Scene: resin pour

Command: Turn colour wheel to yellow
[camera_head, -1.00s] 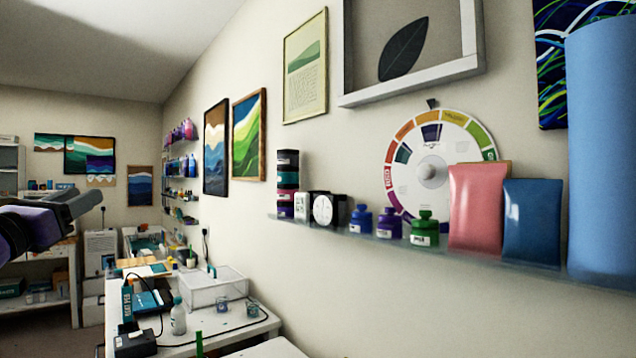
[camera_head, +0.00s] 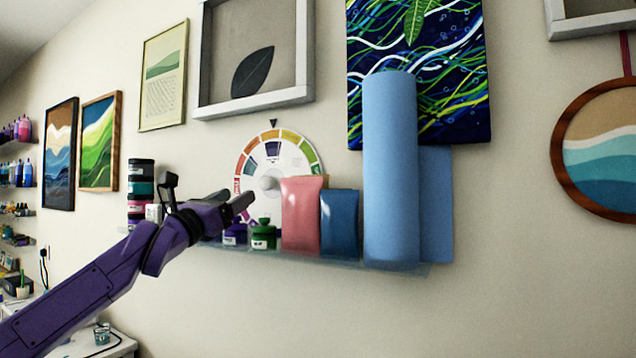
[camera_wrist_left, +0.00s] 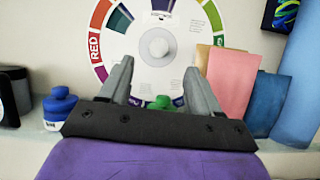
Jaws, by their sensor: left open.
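The colour wheel (camera_head: 293,150) hangs on the wall above the glass shelf, its lower part hidden behind my gripper, bottles and packets. A black pointer (camera_head: 273,121) sits at its top, with an orange to yellow-orange part of the rim below it. The wheel has a pale round knob (camera_head: 268,183) at its centre. In the left wrist view the wheel (camera_wrist_left: 120,45) fills the upper middle, and its knob (camera_wrist_left: 157,46) lies above and between the fingertips. My left gripper (camera_head: 246,200) is open and empty in front of the wheel; it also shows in the wrist view (camera_wrist_left: 159,78).
A pink packet (camera_head: 301,215), a blue packet (camera_head: 339,223) and a tall light-blue roll (camera_head: 390,170) stand on the shelf (camera_head: 300,257) right of my gripper. A green bottle (camera_head: 263,236) stands below it. Stacked jars (camera_head: 140,188) stand to the left.

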